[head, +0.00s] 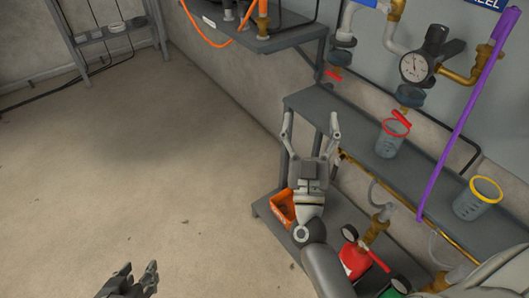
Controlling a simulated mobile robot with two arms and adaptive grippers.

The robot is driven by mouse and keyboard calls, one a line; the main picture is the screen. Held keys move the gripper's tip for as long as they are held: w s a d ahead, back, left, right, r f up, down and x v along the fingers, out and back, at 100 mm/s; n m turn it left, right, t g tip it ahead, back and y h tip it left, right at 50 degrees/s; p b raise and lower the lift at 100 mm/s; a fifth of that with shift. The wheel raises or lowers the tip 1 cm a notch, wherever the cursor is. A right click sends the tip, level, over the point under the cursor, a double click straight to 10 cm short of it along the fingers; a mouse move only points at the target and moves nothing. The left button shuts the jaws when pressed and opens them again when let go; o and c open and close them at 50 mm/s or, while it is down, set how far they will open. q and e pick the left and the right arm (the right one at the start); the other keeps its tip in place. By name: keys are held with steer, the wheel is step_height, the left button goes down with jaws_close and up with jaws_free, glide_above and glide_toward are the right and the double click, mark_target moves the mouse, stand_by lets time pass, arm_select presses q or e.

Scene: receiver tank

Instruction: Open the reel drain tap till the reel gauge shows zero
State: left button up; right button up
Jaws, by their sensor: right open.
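A round gauge (414,67) with a white face and dark rim sits on brass pipework at the upper right; its needle is too small to read. Below it hangs a fitting (409,96) with a red tap handle (401,118), just above a clear jar with a red rim (390,141). Which tap is the reel drain tap cannot be read for certain. My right gripper (311,124) is open and empty, left of the red-rimmed jar and apart from it. My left gripper (135,277) is low at the left, over the floor; its fingertips are unclear.
A blue sign (485,3) ending in "EEL" is cut off at the top. Another red handle (333,75) is further left. A purple bar (460,125) slants beside a yellow-rimmed jar (477,199) on the grey shelf (345,118). An orange bin (283,207) stands below.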

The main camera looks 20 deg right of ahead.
steer(key=a+f+n+g+y, duration=0.1)
steer(key=a+f+n+y, duration=0.2)
steer(key=a+n+y, duration=0.1)
steer(key=a+f+n+g+y+p, duration=0.1)
steer(key=a+f+n+g+y, duration=0.1)
steer(key=a+y, duration=0.4)
steer(key=shift+a+f+n+y, duration=0.15)
steer(key=shift+f+n+y, duration=0.4)
steer(key=shift+n+y, duration=0.75)
steer(key=shift+w+m+y, duration=0.15)
steer(key=shift+m+y, duration=0.15)
